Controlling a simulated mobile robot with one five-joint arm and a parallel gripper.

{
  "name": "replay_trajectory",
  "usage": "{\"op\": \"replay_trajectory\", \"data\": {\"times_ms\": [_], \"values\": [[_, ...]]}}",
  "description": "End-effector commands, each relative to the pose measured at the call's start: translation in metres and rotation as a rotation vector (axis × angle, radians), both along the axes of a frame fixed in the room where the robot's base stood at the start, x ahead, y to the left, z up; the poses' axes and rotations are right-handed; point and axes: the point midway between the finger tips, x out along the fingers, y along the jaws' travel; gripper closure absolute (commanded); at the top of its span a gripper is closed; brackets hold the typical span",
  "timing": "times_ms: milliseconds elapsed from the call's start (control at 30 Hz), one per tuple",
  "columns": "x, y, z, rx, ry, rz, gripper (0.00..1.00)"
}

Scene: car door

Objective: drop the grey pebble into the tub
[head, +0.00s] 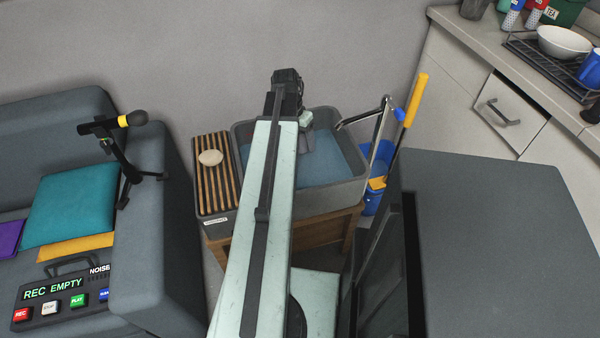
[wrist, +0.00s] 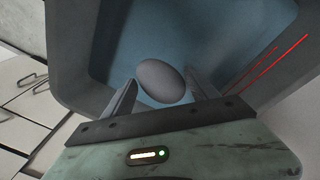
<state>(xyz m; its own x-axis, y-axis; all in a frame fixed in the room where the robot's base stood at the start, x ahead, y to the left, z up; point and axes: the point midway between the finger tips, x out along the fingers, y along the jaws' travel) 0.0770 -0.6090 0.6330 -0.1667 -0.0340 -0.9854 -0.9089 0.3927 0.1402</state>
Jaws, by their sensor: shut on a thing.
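The grey pebble (wrist: 160,82) is smooth and egg-shaped. In the wrist view it sits between the two fingers of my gripper (wrist: 162,92), which is shut on it. Behind it lies the blue water of the grey tub (wrist: 72,50). In the head view the tub (head: 345,192) stands on a wooden stand past my arm, which covers its left part. My gripper (head: 306,143) is over the tub there, and I cannot make out the pebble in that view. The exact height above the water is hard to tell.
A slatted rack (head: 217,180) with a pale oval stone (head: 210,157) adjoins the tub's left side. A metal tap (head: 380,115) reaches over the right rim. A blue bucket (head: 377,204) with a yellow-handled tool is further right.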

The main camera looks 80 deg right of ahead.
Motion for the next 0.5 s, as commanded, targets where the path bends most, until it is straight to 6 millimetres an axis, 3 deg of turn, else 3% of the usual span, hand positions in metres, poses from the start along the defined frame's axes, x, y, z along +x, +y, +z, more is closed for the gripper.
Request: {"op": "replay_trajectory", "data": {"times_ms": [267, 300, 367, 500], "values": [[0.0004, 0.0000, -0.0025, 0.000, 0.000, 0.001, 1.00], [0.0004, 0.0000, -0.0025, 0.000, 0.000, 0.001, 0.21], [0.0005, 0.0001, -0.0025, 0.000, 0.000, 0.001, 0.07], [0.0006, 0.0000, -0.0025, 0.000, 0.000, 0.001, 0.07]]}}
